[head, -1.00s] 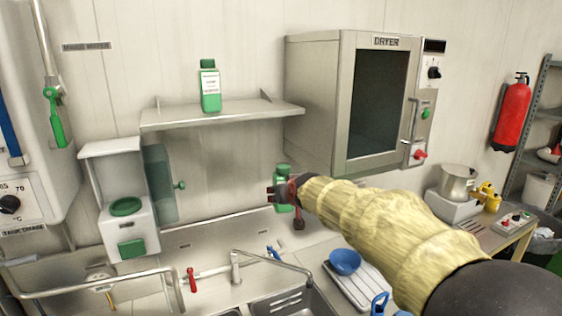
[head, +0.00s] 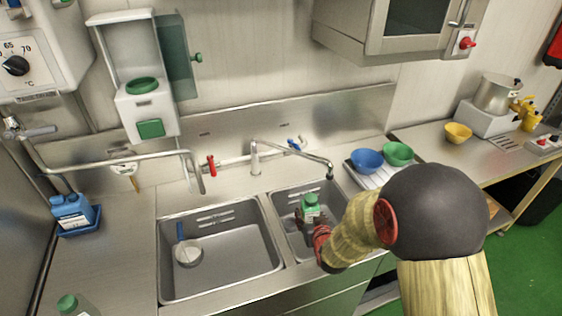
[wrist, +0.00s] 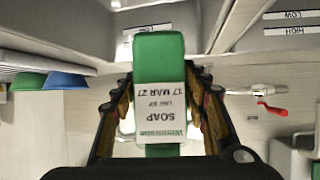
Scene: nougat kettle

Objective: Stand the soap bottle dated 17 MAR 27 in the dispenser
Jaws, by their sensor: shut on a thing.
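My gripper (head: 318,228) is shut on a green soap bottle (head: 309,205) over the right sink basin. The wrist view shows the bottle (wrist: 158,62) between my fingers (wrist: 160,118), its white label upside down in the picture and reading SOAP, 17 MAR 27. The dispenser (head: 160,106) is a white wall unit at upper left, with a green ring and a green front block. Its see-through green door (head: 176,75) is swung open to the right. Its upper bay looks empty. My gripper is to the right of the dispenser and lower.
A faucet (head: 290,150) arches over the sink between dispenser and gripper. A horizontal pipe with a red handle (head: 212,166) runs along the back. Blue bowl (head: 367,161) and green bowl (head: 397,153) sit right.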

